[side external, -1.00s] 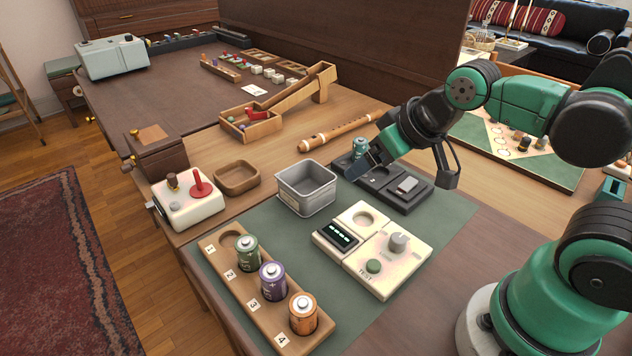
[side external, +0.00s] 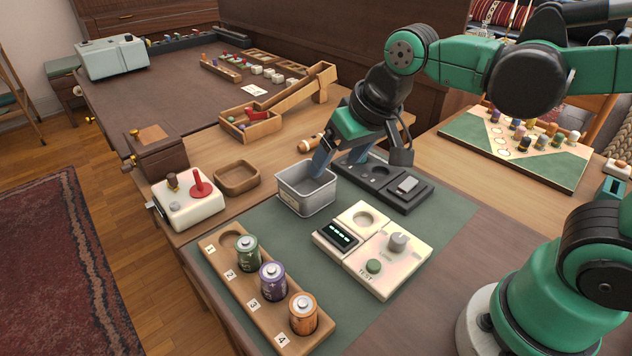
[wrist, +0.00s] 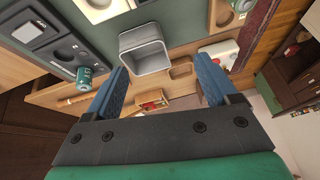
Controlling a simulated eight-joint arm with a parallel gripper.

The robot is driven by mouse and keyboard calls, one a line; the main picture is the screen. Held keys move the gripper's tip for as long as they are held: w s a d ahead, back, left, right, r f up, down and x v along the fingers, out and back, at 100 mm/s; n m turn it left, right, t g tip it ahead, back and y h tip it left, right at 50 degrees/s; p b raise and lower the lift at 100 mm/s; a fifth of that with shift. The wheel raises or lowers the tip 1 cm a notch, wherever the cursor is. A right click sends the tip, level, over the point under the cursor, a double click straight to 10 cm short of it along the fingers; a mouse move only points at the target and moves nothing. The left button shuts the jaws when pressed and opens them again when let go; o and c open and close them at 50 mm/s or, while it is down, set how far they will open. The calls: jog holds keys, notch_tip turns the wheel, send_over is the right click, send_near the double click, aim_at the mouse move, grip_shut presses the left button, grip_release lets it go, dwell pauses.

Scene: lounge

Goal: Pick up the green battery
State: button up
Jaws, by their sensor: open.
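A dark green battery (side external: 247,252) stands upright in the wooden rack (side external: 212,262), at slot 2. A purple battery (side external: 272,281) and an orange battery (side external: 303,313) stand beside it; slot 1 is empty. A teal-green battery (wrist: 88,76) shows at the black tray in the wrist view; my gripper hides it in the side view. My gripper (side external: 340,163) is open and empty. It is at the grey metal bin (side external: 305,205), away from the rack. In the wrist view the bin (wrist: 145,58) appears between and beyond my fingertips (wrist: 161,75).
The black tray (side external: 415,197) lies right of the bin. A small wooden dish (side external: 237,178) and a joystick box (side external: 190,205) are to the left. A wooden flute (side external: 311,143) lies behind.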

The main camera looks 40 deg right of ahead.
jog(key=w+a+f+m+g, duration=0.2)
jog(key=w+a+g, duration=0.15)
jog(key=a, duration=0.35)
jog(key=m+g, duration=0.1)
jog(key=g, duration=0.1)
send_over(246, 242)
notch_tip(246, 242, down, 3)
jog(key=shift+d+f+t+h, duration=0.15)
jog(key=shift+f+t+h, duration=0.1)
jog(key=shift+h, duration=0.15)
jog(key=shift+f, duration=2.9)
grip_shut()
